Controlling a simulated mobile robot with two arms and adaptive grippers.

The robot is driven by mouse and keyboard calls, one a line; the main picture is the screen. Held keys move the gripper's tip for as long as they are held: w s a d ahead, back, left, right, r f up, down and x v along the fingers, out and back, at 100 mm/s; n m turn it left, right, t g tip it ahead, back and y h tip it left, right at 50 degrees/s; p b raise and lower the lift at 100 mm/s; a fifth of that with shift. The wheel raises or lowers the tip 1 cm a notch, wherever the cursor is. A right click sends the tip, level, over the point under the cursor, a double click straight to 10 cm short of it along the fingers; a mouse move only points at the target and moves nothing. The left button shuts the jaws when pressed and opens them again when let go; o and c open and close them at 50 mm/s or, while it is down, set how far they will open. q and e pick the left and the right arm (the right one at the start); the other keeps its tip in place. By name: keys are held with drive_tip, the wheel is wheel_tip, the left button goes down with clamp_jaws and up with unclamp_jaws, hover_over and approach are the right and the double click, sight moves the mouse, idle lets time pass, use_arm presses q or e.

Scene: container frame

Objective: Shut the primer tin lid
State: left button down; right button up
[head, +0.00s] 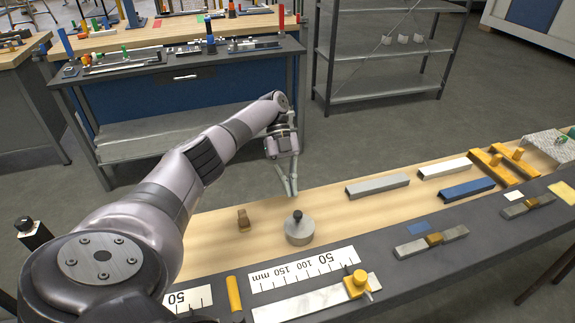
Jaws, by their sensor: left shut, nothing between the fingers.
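A short round grey tin (299,231) with a dark knob on top stands on the wooden strip of the workbench in the head view. It is the only tin-like thing I see, and I take it as the primer tin. Its top looks flat; I cannot tell a separate lid edge at this size. My left gripper (291,193) points down just behind the tin, with its fingers together and nothing between them. It looks apart from the tin. My right gripper is not in view.
A grey bar (377,186), a white bar (445,169) and a blue bar (467,189) lie to the right. A ruler plate (303,269) and a yellow clamp (357,284) lie in front.

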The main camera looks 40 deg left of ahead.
use_arm(q)
drive_tip(key=shift+v, duration=2.3)
drive_tip(key=shift+r, duration=0.1)
